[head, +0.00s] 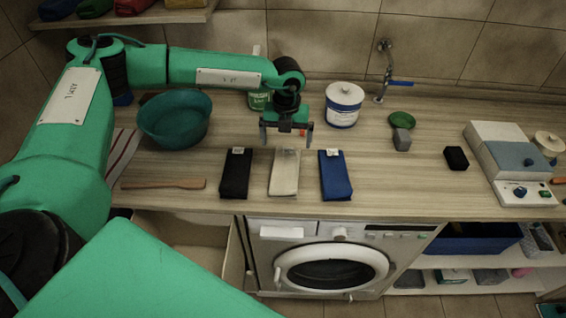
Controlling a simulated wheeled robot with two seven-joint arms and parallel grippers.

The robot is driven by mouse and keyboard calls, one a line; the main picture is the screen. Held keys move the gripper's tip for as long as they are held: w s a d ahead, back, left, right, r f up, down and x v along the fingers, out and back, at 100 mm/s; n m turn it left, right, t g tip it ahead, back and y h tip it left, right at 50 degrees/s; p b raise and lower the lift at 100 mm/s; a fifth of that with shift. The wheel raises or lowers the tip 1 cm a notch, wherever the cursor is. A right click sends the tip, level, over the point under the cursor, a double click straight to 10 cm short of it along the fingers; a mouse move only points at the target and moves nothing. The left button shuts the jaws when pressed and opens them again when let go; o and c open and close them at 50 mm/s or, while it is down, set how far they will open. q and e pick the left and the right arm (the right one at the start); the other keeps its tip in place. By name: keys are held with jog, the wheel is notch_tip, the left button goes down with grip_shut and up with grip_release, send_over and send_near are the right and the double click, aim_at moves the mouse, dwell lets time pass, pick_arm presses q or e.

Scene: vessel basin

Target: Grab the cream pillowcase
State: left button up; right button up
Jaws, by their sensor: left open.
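A cream folded pillowcase (284,177) lies on the wooden counter, between a black folded cloth (236,178) on its left and a blue folded cloth (335,180) on its right. The cloths have pale labels at their far ends. My left gripper (286,142) is open and points down over the far end of the cream pillowcase. Its fingers are apart and hold nothing. I cannot tell its exact height above the counter. My right gripper does not show.
A teal basin (174,130) stands left of the gripper, and a white lidded pot (343,104) stands behind right. A wooden spatula (163,184) lies at the front left. A small black block (456,158) and a grey device (508,165) are on the right. A washing machine (330,262) is below.

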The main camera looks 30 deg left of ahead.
aim_at(286, 166)
pick_arm(q)
notch_tip(286, 166, down, 3)
jog(key=shift+d+f+p, duration=0.1)
jog(key=shift+f+p, duration=0.1)
jog(key=shift+p, duration=0.35)
jog(key=shift+f, duration=0.9)
notch_tip(286, 166, down, 2)
jog(key=shift+f+p, duration=0.15)
jog(key=shift+p, duration=0.7)
notch_tip(286, 166, down, 3)
jog(key=shift+f+p, duration=0.15)
jog(key=shift+p, duration=0.85)
jog(key=shift+f, duration=0.6)
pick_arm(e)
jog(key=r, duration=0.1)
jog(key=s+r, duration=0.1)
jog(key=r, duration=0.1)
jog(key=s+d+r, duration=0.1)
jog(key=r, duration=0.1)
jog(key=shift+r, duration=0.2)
pick_arm(q)
jog(key=c, duration=1.2)
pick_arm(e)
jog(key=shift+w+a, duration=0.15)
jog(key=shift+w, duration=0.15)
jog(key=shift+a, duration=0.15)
